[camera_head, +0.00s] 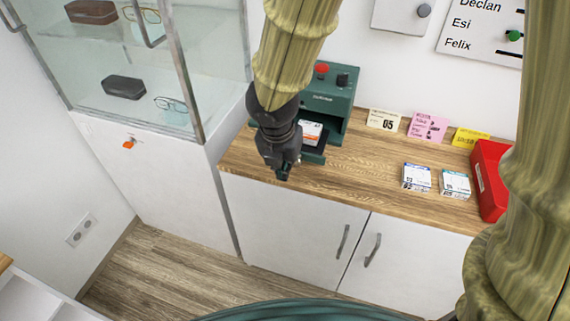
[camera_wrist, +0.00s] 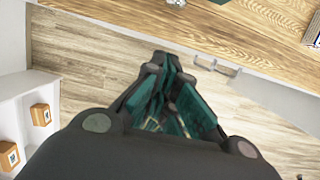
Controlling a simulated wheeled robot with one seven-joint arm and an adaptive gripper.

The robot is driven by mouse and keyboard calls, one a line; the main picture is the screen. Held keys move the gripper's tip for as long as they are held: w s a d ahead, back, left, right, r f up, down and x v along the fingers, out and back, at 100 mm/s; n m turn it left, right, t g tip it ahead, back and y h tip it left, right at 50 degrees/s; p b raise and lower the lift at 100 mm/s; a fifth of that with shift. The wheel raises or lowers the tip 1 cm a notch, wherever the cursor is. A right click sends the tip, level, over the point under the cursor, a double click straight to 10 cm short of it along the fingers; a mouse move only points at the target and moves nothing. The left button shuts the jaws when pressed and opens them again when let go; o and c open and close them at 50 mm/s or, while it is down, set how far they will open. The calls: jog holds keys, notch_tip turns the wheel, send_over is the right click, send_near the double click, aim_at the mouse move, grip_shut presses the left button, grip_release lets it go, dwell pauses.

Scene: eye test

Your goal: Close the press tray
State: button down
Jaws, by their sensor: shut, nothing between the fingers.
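The teal press (camera_head: 333,100) stands on the wooden counter against the wall, with a red button and a dark knob on top. Its tray (camera_head: 314,155) sticks out at the front, and a small white and orange box (camera_head: 311,131) lies in it. My gripper (camera_head: 281,174) is in front of the press, to the left of the tray, pointing down near the counter's front edge. It hides part of the press's left side. In the wrist view my gripper (camera_wrist: 168,85) is shut and empty, over the floor in front of the counter.
On the counter (camera_head: 350,182) to the right are two small boxes (camera_head: 417,177) (camera_head: 455,183), several cards (camera_head: 428,127) and a red bin (camera_head: 491,180). A glass display cabinet (camera_head: 140,60) stands to the left. Cabinet handles (camera_head: 343,242) project below the counter.

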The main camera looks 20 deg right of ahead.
aim_at(305, 135)
jog(key=shift+w+d+f+b, duration=0.1)
jog(key=shift+w+d+f, duration=0.6)
jog(key=shift+f, duration=0.5)
jog(key=shift+w+d+f+b, duration=0.1)
jog(key=shift+w+d+f, duration=0.3)
jog(key=shift+w+f, duration=0.7)
jog(key=shift+w+d+f+b, duration=0.1)
jog(key=shift+w+d+f, duration=0.5)
jog(key=shift+f, duration=0.7)
jog(key=shift+w+r, duration=0.1)
jog(key=shift+w, duration=0.15)
jog(key=w+d+p, duration=0.2)
jog(key=w, duration=0.1)
jog(key=w+d+p, duration=0.2)
jog(key=w+p, duration=0.1)
jog(key=w+d+p, duration=0.2)
jog(key=w, duration=0.1)
jog(key=shift+w+d+r+p, duration=0.1)
jog(key=shift+p, duration=0.25)
jog(key=shift+w+d+p, duration=0.35)
jog(key=shift+w+d, duration=0.15)
jog(key=shift+w, duration=0.15)
